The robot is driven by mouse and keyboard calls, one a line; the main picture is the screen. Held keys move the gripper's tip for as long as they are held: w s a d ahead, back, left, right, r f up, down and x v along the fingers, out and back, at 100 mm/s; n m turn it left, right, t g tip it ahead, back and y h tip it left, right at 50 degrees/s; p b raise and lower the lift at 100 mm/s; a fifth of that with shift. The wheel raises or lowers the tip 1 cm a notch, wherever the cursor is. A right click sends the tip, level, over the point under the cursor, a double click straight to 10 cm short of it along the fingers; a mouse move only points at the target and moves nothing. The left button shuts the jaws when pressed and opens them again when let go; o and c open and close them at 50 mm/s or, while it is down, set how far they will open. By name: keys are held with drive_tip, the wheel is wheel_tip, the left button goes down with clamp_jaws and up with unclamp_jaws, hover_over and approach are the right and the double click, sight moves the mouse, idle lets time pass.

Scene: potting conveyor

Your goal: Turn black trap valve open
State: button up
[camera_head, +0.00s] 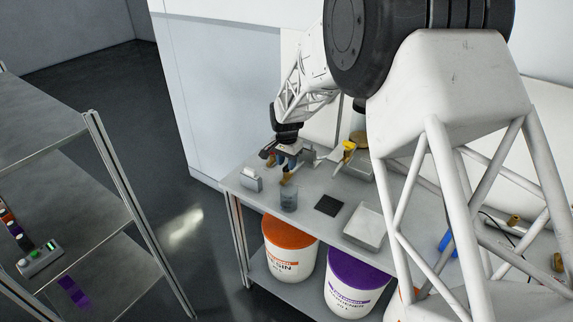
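I cannot make out the black trap valve for certain in the head view; it may be hidden behind my arm or too small to tell. My gripper (285,172) hangs over the left end of the grey workbench (318,222), with tan fingertips pointing down. It is just above and behind a clear grey cup (289,199). Whether its fingers are apart or hold something is too small to tell.
A small grey box (251,180), a black square pad (329,205), a white tray (365,225) and a yellow item (348,150) are on the bench. Orange-lidded (289,265) and purple-lidded (355,285) buckets stand below. A metal shelf (85,215) is at left, with open floor between.

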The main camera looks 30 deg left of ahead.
wheel_tip(320, 180, up, 6)
drive_tip(key=shift+r, duration=0.25)
idle(0.7)
drive_tip(key=d+r, duration=0.6)
drive_tip(key=d, duration=0.5)
drive_tip(key=d+r, duration=0.6)
drive_tip(key=d, duration=0.4)
drive_tip(key=s+d+r+t, duration=0.1)
drive_tip(key=s+d+r, duration=0.2)
drive_tip(key=d, duration=0.6)
drive_tip(key=s+d+r, duration=0.2)
drive_tip(key=d+r, duration=0.2)
drive_tip(key=d, duration=0.6)
drive_tip(key=s+d+r+t, duration=0.1)
drive_tip(key=s+d+r, duration=0.1)
drive_tip(key=s+d, duration=1.25)
drive_tip(key=s+d+f, duration=0.3)
drive_tip(key=s+d, duration=0.7)
drive_tip(key=s, duration=0.3)
drive_tip(key=shift+s+d+t, duration=0.2)
drive_tip(key=shift+s+t, duration=0.05)
drive_tip(key=shift+t, duration=0.05)
